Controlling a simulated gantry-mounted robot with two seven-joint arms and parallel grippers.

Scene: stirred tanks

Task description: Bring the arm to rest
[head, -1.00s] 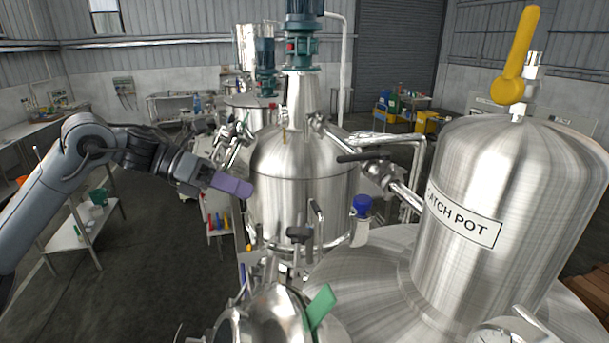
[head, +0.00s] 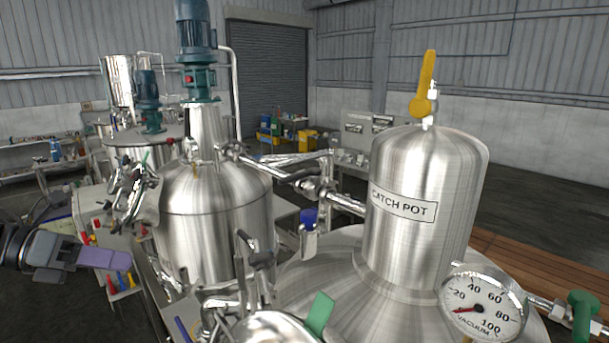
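My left gripper (head: 118,260) shows at the left edge in the head view, with purple fingers pointing right. It is left of the large steel tank (head: 215,215), near its lower side, and a small gap shows between the fingertips and the tank. The fingers overlap from this side, so I cannot tell whether they are apart. I see nothing held between them. Most of my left arm is cut off by the picture's edge. My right gripper is not in view.
A steel vessel labelled CATCH POT (head: 420,235) with a yellow valve handle (head: 425,88) stands at right. A vacuum gauge (head: 482,305) and a green handle (head: 582,312) are at lower right. A rack of coloured tools (head: 122,285) lies below my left gripper.

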